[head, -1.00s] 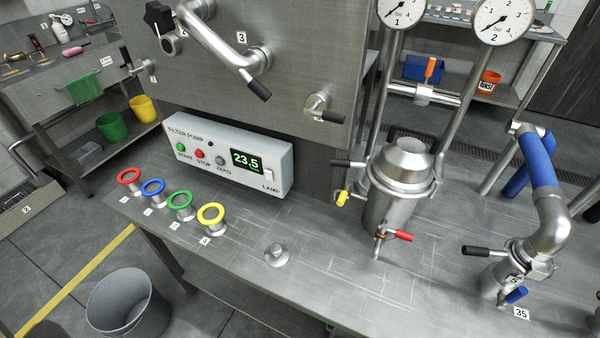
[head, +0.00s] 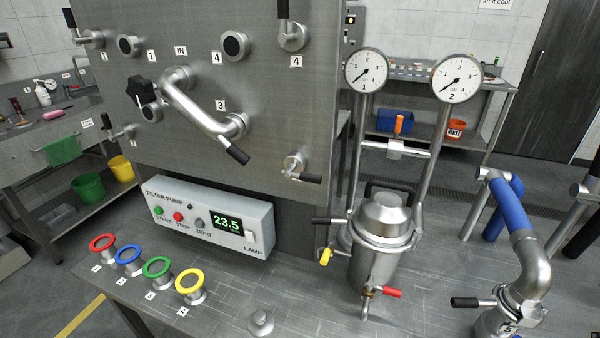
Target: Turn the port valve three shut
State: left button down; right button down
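A steel panel (head: 200,20) carries several ports and valves. The label 3 (head: 220,105) sits above the lower right end of a thick steel bent pipe (head: 198,108). At that end is a round fitting (head: 235,125) with a black lever (head: 238,155) slanting down and to the right, which looks like port valve three. The pipe's upper left end meets the panel near a black star knob (head: 141,90). Neither of my grippers is in view.
Other black-handled valves sit at the panel's top left (head: 92,39), top right (head: 291,36) and lower right (head: 295,166). Below are a filter pump box (head: 210,218), coloured rings, and a steel vessel (head: 380,240) under two gauges. Space before the panel looks clear.

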aim_at(302, 176)
jog(key=j+z, duration=0.4)
jog(key=j, duration=0.35)
jog(key=k+j+z, duration=0.1)
jog(key=j+z, duration=0.25)
jog(key=j, duration=0.35)
